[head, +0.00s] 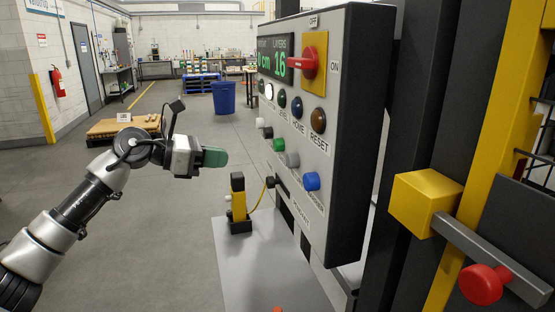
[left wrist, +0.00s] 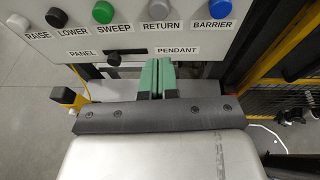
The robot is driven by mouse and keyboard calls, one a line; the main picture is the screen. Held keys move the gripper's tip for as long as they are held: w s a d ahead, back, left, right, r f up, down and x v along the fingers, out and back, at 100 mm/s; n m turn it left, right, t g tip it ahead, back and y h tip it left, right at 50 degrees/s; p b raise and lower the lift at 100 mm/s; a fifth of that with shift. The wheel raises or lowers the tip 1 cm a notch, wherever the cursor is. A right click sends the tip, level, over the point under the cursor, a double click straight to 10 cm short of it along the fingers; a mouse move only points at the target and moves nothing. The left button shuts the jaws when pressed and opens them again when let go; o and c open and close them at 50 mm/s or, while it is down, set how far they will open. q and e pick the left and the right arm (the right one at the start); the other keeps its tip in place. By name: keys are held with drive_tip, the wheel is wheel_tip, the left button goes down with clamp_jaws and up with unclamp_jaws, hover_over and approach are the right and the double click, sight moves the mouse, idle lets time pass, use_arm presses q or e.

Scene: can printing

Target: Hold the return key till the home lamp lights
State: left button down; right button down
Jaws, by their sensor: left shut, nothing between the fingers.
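The return key (head: 292,159) is a grey round button on the control panel (head: 345,60), between the green sweep key (head: 278,145) and the blue barrier key (head: 311,181). In the left wrist view the return key (left wrist: 161,10) stands above its label at the top edge. The home lamp (head: 297,107) is dark blue and looks unlit. My left gripper (head: 225,158), with green fingertips, is shut and empty, left of the panel and apart from it. In the left wrist view its fingertips (left wrist: 160,62) lie below the return label. My right gripper is not in view.
A white lamp (head: 269,91) looks lit. The panel also carries a red rotary switch (head: 303,62) and a display (head: 277,58) reading layers 16. A yellow pendant (head: 238,200) on a cord stands below the panel. A yellow block with a red knob (head: 483,284) is at right.

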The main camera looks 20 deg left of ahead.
sight(288, 160)
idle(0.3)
use_arm(q)
drive_tip(key=p+x, duration=0.2)
drive_tip(key=x, duration=0.2)
drive_tip(key=r+p+x, duration=0.1)
drive_tip(key=p+x, duration=0.1)
drive_tip(key=x, duration=0.2)
drive_tip(key=p+x, duration=0.2)
drive_tip(key=x, duration=0.3)
drive_tip(key=shift+w+d+r, duration=0.1)
drive_tip(key=shift+w+d, duration=0.05)
drive_tip(key=shift+d, duration=0.1)
drive_tip(key=shift+w+d+p, duration=0.2)
drive_tip(key=shift+d+p, duration=0.05)
drive_tip(key=shift+p, duration=0.05)
